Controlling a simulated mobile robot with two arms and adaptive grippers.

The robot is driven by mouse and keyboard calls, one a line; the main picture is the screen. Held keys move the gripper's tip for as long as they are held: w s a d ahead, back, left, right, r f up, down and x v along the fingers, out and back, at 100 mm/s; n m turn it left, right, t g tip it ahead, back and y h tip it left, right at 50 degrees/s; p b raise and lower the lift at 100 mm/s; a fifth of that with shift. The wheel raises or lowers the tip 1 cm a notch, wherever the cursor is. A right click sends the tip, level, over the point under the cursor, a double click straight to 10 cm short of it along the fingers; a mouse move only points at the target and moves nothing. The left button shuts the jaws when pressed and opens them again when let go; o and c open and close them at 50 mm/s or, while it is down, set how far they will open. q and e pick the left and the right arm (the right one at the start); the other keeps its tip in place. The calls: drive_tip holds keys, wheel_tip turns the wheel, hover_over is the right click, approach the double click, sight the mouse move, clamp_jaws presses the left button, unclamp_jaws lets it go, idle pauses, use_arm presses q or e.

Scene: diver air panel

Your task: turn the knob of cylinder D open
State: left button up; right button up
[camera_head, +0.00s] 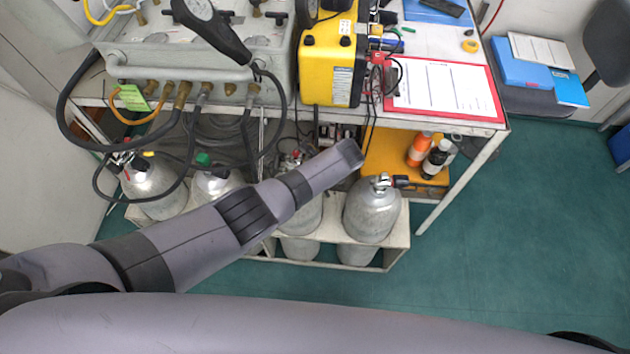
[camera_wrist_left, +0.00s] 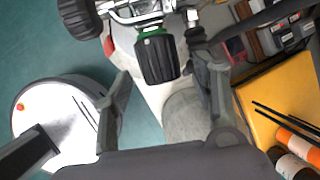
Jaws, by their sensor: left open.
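Several silver cylinders stand in a rack under the bench. No letters on them can be read, so I cannot tell by label which is cylinder D. The rightmost cylinder (camera_head: 371,212) has a metal valve with a dark knob (camera_head: 401,181) at its right. In the left wrist view a black ribbed knob (camera_wrist_left: 157,59) with a green collar lies ahead, between the lines of my fingers. My left gripper (camera_wrist_left: 167,88) is open, one finger on each side, with nothing held. Contact with the knob cannot be told. In the head view my left arm hides its fingers. My right gripper is not in view.
A white rack (camera_head: 397,240) holds the cylinders. The bench edge (camera_head: 440,124) and hanging hoses are above. Green floor at right is clear.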

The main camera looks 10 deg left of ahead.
use_arm(q)
drive_tip(key=shift+w+a+f, duration=0.1)
drive_tip(key=shift+f, duration=0.2)
drive_tip(key=shift+c, duration=0.3)
drive_tip(key=c, duration=1.1)
drive_tip(key=shift+s+a+r+t+p, duration=0.1)
drive_tip(key=shift+s+t+p, duration=0.15)
drive_tip(key=shift+t+p, duration=0.7)
drive_tip(key=shift+s+n+t+h+p, duration=0.1)
drive_tip(key=shift+n+t+h+p, duration=0.25)
drive_tip(key=shift+p, duration=0.3)
drive_tip(key=shift+f+t, duration=0.4)
drive_tip(key=shift+t, duration=0.6)
drive_tip(key=shift+s+n+t+h+b, duration=0.1)
drive_tip(key=shift+n+t+h+b, duration=0.2)
drive_tip(key=shift+t+b, duration=0.6)
